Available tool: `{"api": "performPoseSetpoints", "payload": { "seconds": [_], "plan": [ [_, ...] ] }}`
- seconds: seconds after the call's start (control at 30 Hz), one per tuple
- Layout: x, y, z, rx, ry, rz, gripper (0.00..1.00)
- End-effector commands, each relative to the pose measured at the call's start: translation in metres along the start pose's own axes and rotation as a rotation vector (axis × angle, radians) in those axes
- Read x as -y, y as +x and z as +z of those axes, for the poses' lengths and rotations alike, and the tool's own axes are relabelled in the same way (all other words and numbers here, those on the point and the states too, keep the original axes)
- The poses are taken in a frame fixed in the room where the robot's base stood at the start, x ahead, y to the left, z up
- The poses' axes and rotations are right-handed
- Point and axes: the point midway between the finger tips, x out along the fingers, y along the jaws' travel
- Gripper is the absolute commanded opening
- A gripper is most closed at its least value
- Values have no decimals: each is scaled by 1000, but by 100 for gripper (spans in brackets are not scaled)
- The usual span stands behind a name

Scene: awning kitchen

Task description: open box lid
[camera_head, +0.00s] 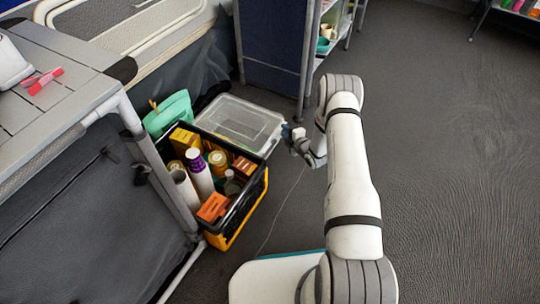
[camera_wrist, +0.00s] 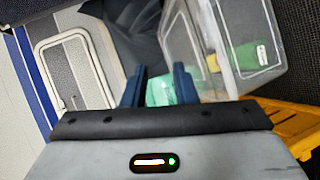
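A clear plastic box (camera_head: 240,122) with a pale, see-through top stands on the floor behind the crate. Its top looks flat and closed in the head view. In the wrist view the clear box (camera_wrist: 207,32) fills the upper right, with something green and yellow showing through its wall. My gripper (camera_head: 291,136) is beside the box's right end in the head view. In the wrist view its two dark blue fingers (camera_wrist: 160,85) are apart with nothing held between them. A teal item shows behind the gap. I cannot tell whether a fingertip touches the box.
A black and yellow crate (camera_head: 227,232) full of bottles and cartons stands in front of the box. A teal bag (camera_head: 168,112) is to the left. A grey table (camera_head: 60,75) and a blue cabinet (camera_head: 270,45) flank it. Floor to the right is clear.

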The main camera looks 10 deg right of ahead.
Motion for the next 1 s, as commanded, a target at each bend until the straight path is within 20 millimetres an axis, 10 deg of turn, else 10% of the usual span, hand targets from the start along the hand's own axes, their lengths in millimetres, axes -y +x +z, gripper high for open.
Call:
{"api": "performPoseSetpoints", "payload": {
  "seconds": [0.1,0.33,1.0],
  "plan": [
    [63,-4,-9,-63,-69,91,25],
    [120,-20,-28,-126,-151,227,25],
    [113,45,-44,-139,-167,262,25]
  ]
}}
